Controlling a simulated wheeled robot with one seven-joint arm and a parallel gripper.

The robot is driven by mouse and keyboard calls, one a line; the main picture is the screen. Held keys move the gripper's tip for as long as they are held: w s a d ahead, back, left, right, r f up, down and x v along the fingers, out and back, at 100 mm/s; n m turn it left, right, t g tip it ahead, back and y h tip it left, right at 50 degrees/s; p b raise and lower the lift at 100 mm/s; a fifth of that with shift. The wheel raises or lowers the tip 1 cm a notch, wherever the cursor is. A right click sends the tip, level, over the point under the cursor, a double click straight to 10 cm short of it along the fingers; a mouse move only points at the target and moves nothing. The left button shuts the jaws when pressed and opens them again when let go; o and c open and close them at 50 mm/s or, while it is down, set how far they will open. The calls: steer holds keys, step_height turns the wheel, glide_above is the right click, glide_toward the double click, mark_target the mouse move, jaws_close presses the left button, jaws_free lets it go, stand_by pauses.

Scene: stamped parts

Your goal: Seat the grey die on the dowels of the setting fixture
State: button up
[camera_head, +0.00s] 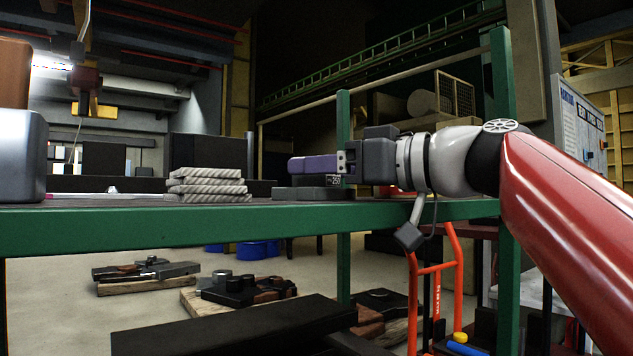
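My gripper (300,165) reaches in from the right, level, over the bench top. Its purple-grey finger part is seen from the side and points left. I cannot tell whether it is open or shut. Directly under it is a low, dark, stepped block (307,193), with a small label reading about "250" near its upper right. The finger part is very close above this block; I cannot tell whether they touch. I cannot make out for sure which part is the grey die and which the setting fixture. No dowels can be seen.
The green-edged bench (120,228) is seen almost edge-on. A stack of grey-white patterned plates (210,185) stands left of the gripper. A rounded grey box (20,155) is at the far left. A green post (343,110) rises behind the gripper. An orange hand truck (435,290) stands below.

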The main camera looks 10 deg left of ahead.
jaws_close()
steer(key=shift+s+a+r, duration=0.1)
steer(key=shift+a+r, duration=0.05)
steer(key=shift+r, duration=0.05)
stand_by(0.5)
